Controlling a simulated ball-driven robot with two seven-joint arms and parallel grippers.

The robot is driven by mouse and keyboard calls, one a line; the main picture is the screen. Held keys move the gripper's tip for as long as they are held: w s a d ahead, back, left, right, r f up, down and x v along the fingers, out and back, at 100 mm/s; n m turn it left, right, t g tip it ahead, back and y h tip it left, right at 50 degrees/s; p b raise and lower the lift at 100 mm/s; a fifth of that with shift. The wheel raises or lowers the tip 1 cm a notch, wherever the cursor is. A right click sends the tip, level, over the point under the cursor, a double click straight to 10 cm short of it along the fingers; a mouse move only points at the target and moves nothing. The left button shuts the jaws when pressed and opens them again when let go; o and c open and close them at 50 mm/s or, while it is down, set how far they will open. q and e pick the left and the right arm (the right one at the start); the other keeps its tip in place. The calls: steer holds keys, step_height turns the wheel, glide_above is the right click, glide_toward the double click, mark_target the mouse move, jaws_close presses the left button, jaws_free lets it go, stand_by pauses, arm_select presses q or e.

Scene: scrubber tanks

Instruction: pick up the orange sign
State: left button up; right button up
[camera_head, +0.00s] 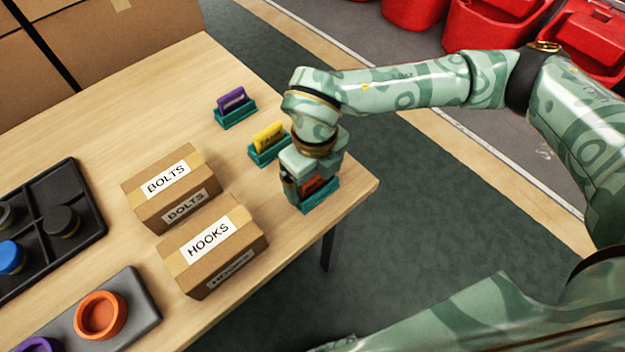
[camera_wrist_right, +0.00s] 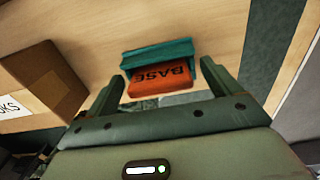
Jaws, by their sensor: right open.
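The orange sign (camera_wrist_right: 160,78) reads "BASE" and stands in a teal holder (camera_wrist_right: 150,55) in the right wrist view. In the head view the orange sign (camera_head: 311,184) is mostly hidden by my right gripper, and its teal holder (camera_head: 322,200) sits near the table's right corner. My right gripper (camera_wrist_right: 163,88) is open, with one finger on each side of the sign. The fingers appear apart from the sign. My left gripper is not in view.
A yellow sign (camera_head: 269,137) and a purple sign (camera_head: 232,99) stand in teal holders farther back. A BOLTS box (camera_head: 180,205) and a HOOKS box (camera_head: 232,255) are to the left. The table edge is close on the right.

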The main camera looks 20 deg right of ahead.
steer(key=shift+r, duration=0.15)
steer(key=c, duration=1.1)
steer(key=shift+o, duration=0.2)
